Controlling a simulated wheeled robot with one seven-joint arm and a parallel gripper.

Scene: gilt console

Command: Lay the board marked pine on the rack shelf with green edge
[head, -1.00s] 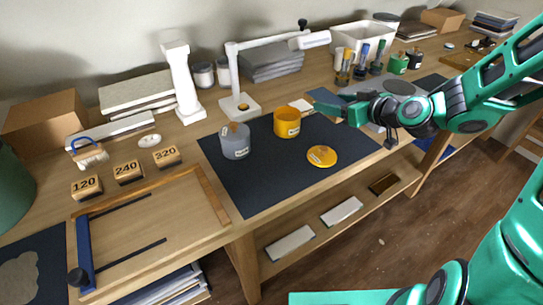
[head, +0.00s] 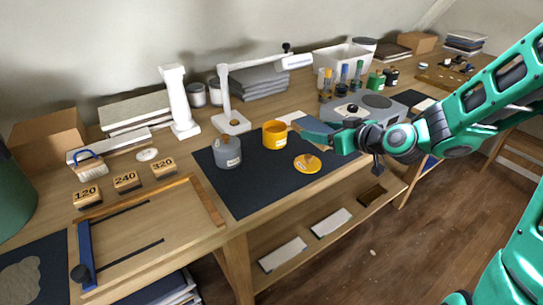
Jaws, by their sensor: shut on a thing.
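My gripper (head: 343,141) is above the right part of the dark mat, shut on a flat blue-grey board (head: 314,127) that reaches out to its left. A pale wood-coloured piece shows just under the board; I cannot tell if it belongs to it. No marking is readable on the board, so I cannot confirm pine. Under the table, a lower shelf (head: 305,243) bears two pale flat pieces, (head: 283,255) and (head: 331,223), and a dark brown piece (head: 372,195). I cannot make out a rack shelf with a green edge.
A grey pot (head: 228,153), a yellow pot (head: 275,134) and a yellow disc (head: 307,163) are on the dark mat (head: 255,187), near the board. A white lamp (head: 235,122) stands behind. A grey box (head: 372,108) is behind my gripper. The floor in front is clear.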

